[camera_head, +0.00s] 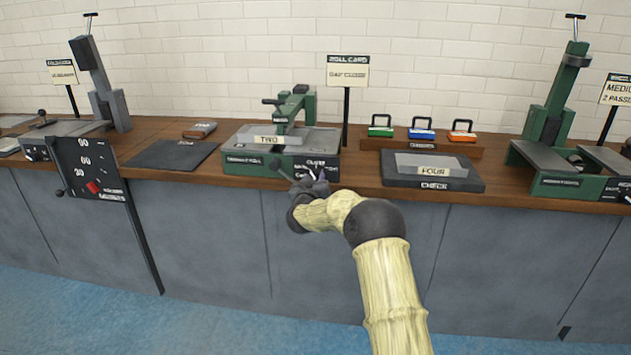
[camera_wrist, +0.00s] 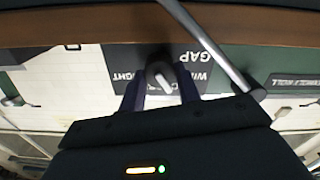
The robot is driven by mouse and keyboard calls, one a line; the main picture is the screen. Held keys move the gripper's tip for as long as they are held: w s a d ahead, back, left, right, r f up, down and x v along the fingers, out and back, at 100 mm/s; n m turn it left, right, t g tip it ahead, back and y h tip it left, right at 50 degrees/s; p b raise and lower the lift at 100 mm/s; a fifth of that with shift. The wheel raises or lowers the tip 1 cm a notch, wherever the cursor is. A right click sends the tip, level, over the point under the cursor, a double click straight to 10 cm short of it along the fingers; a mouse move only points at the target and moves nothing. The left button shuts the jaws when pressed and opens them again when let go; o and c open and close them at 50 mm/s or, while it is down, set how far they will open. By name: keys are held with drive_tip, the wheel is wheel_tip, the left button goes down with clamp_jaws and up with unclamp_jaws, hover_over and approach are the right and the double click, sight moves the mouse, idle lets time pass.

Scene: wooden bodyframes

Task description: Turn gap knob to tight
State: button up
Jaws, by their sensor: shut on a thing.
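The gap knob (camera_wrist: 162,77) is a dark round knob with a pale pointer bar, in the wrist view in front of a dark panel (camera_wrist: 188,58) lettered "GAP", "WI..." and "...IGHT", shown upside down. My gripper (camera_wrist: 160,95) has its two dark fingers on either side of the knob and is shut on it. In the head view my gripper (camera_head: 316,184) is at the front right of the green machine (camera_head: 240,167) and hides most of the knob. The "ROLL CARD" sign (camera_head: 348,72) behind it reads "GAP CLOSE". The pointer's exact setting is hard to read.
A grey metal rod with a dark end (camera_wrist: 258,94) crosses close to my right finger in the wrist view. A dark tray marked "FOUR" (camera_head: 400,181) lies to the right. The wooden bench edge (camera_head: 500,198) runs below.

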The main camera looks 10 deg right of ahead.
drive_tip(key=m+b, duration=0.1)
drive_tip(key=m, duration=0.4)
drive_tip(key=m+b, duration=0.1)
drive_tip(key=m, duration=0.1)
drive_tip(key=m+b, duration=0.1)
drive_tip(key=m, duration=0.1)
drive_tip(key=shift+d+f, duration=0.1)
drive_tip(key=shift+f, duration=0.15)
drive_tip(key=m+b, duration=0.5)
drive_tip(key=m, duration=0.4)
drive_tip(key=shift+f, duration=0.1)
drive_tip(key=shift+m, duration=0.3)
drive_tip(key=o, duration=1)
drive_tip(key=shift+s+r, duration=0.1)
drive_tip(key=shift+r, duration=0.1)
